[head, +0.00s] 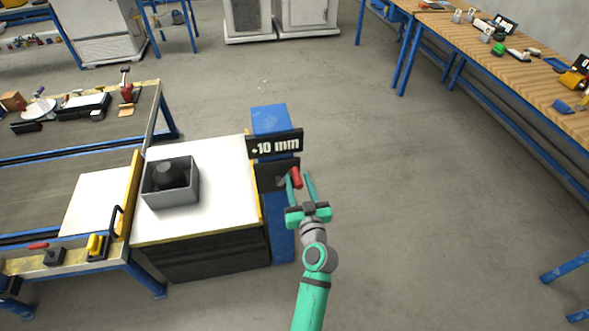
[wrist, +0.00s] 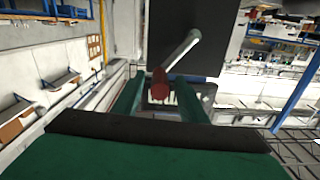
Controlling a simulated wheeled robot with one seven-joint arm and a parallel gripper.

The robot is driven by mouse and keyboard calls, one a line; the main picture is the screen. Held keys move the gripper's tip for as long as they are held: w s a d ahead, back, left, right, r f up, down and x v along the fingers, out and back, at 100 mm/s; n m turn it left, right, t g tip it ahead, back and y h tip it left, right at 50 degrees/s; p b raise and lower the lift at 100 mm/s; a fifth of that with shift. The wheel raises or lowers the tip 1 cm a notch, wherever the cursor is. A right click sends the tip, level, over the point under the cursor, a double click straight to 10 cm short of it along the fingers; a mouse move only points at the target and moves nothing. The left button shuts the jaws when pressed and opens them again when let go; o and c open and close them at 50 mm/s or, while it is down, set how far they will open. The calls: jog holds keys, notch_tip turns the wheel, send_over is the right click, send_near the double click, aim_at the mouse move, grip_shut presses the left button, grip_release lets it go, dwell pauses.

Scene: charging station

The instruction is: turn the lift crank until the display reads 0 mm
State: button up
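The lift crank has a red handle (head: 296,177), which shows at the right side of the blue lift column (head: 270,119) in the head view. In the wrist view the crank's pale rod (wrist: 181,49) slants down-left from a dark plate to the red handle (wrist: 159,83). The display (head: 274,144) on the column reads 10 mm; the small sign before it looks like a plus. My gripper (head: 298,178) is open, with its two green fingers on either side of the red handle. The wrist view shows gaps between handle and fingers.
A white-topped lift table (head: 221,213) stands left of the column, bearing a grey bin (head: 172,205) with a dark round-topped part inside. A workbench with tools (head: 80,130) lies further left. A wooden bench (head: 480,45) stands at the right. The floor between is clear.

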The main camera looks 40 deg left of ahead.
aim_at(295, 168)
jog(key=x, duration=0.6)
jog(key=shift+d, duration=0.1)
grip_shut()
